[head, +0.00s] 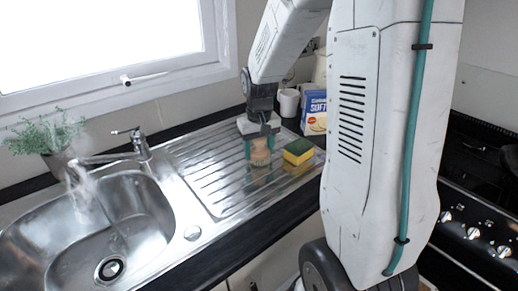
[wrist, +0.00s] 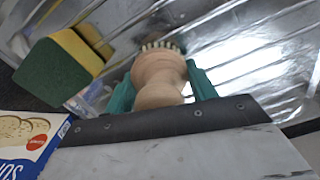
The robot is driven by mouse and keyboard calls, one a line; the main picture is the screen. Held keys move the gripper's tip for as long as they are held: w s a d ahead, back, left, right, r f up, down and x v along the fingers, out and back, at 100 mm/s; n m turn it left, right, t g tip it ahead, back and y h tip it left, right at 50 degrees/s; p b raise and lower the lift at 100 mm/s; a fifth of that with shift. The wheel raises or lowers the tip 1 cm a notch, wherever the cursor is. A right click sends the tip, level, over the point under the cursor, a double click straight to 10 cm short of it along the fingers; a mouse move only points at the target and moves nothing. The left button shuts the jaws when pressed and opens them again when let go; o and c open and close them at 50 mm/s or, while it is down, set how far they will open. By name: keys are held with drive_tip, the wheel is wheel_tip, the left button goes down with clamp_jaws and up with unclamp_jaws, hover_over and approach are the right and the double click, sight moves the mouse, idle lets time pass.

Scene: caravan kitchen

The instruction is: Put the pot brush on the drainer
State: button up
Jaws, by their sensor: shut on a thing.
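The pot brush (head: 260,152) has a pale wooden body and is at the right part of the ribbed steel drainer (head: 203,159). My gripper (head: 261,147) points down over the drainer with its teal fingers on both sides of the brush, shut on it. In the wrist view the brush (wrist: 160,77) sits between the teal fingers (wrist: 162,92), its short pale bristles facing the drainer (wrist: 240,50). The bristles look on or very close to the metal; I cannot tell if they touch.
A yellow and green sponge (head: 298,151) lies on the drainer just right of the brush. A blue and white box (head: 314,111) and a white mug (head: 289,102) stand behind. The sink (head: 90,235), running tap (head: 139,144) and plant (head: 50,138) are left. The drainer's left part is clear.

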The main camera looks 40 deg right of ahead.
drive_tip(key=shift+f, duration=0.15)
drive_tip(key=o, duration=1)
wheel_tip(320, 180, up, 12)
drive_tip(key=s+a+r+n, duration=0.1)
drive_tip(key=s+a, duration=0.6)
drive_tip(key=s, duration=0.4)
drive_tip(key=s+a+r+n+t, duration=0.1)
drive_tip(key=s+a+r+n, duration=0.1)
drive_tip(key=s+a, duration=0.5)
drive_tip(key=s, duration=0.3)
drive_tip(key=shift+s+a, duration=0.2)
drive_tip(key=shift+s, duration=0.15)
